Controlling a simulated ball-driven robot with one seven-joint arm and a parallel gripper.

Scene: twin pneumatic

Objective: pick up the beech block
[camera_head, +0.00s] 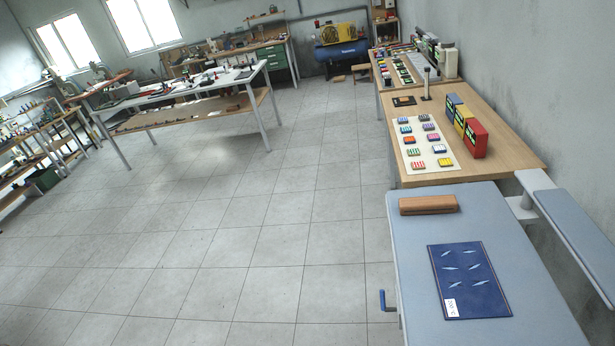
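A brown wooden block (428,204), which looks like the beech block, lies on the far end of a light blue padded table (408,262) at the lower right. It is long and low, with its length running left to right, and a darker line or groove runs along its side. Nothing touches it from above. My gripper does not show in this view.
A dark blue sheet (469,280) with pale marks lies nearer on the padded table. Behind stands a wooden bench (512,160) with colored packets on a white mat (428,157) and blue, yellow and red boxes (477,139). A grey padded arm (575,225) juts out at right. The tiled floor (250,240) at left is clear.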

